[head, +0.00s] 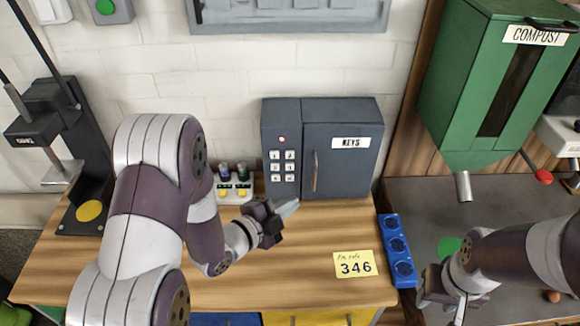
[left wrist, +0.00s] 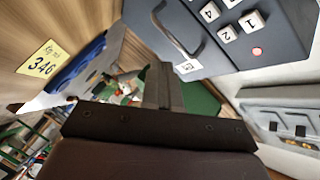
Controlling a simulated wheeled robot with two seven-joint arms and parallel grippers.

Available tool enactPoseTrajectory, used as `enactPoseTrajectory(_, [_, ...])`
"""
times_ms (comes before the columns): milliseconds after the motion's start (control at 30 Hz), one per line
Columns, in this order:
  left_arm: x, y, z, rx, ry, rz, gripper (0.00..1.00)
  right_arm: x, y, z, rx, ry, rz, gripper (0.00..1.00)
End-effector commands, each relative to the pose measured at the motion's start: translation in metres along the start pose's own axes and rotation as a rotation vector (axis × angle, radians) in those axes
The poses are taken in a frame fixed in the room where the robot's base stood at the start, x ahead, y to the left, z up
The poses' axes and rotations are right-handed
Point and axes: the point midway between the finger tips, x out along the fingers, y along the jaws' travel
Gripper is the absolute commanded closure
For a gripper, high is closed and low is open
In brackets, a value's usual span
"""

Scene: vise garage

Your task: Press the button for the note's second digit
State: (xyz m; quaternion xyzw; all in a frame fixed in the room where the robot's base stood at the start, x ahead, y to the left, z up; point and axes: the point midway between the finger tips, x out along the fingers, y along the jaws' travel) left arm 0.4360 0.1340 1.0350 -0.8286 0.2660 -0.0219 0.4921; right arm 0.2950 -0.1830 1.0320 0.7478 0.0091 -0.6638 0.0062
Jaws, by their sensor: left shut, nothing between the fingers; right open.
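The yellow note (head: 354,264) lies on the wooden bench and reads 346, so its second digit is 4; it also shows in the left wrist view (left wrist: 44,62). The grey key safe (head: 344,165) stands against the wall. Its white-buttoned keypad has two columns and three rows. The 4 button (head: 290,167) is the right one in the middle row; it also shows in the left wrist view (left wrist: 209,12). My left gripper (head: 288,209) is shut and empty, below and in front of the keypad, apart from the buttons. My right gripper (head: 460,309) is open at the lower right.
A small red light (head: 282,139) sits above the keypad. A box with knobs and yellow buttons (head: 234,190) is left of the safe. A blue tray (head: 398,250) lies right of the note. A green compost bin (head: 490,90) hangs at right. The bench between safe and note is clear.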

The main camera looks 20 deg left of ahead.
Motion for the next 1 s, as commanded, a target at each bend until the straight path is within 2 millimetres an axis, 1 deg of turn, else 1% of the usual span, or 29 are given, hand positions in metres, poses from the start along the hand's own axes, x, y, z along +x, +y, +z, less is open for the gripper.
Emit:
enactPoseTrajectory(333, [0.035, -0.026, 0.025, 0.001, -0.002, 0.0, 1.0, -0.004, 0.0, 0.0, 0.0, 0.0, 0.0, 0.57])
enactPoseTrajectory(500, [0.048, -0.034, 0.036, 0.001, -0.001, -0.001, 1.0, 0.001, 0.0, 0.0, 0.0, 0.0, 0.0, 0.57])
enactPoseTrajectory(700, [0.054, -0.039, 0.04, 0.0, -0.001, 0.001, 1.0, 0.002, 0.0, 0.0, 0.0, 0.0, 0.0, 0.57])
enactPoseTrajectory(1000, [0.055, -0.04, 0.04, 0.0, -0.001, 0.0, 1.0, 0.002, 0.0, 0.0, 0.0, 0.0, 0.0, 0.57])
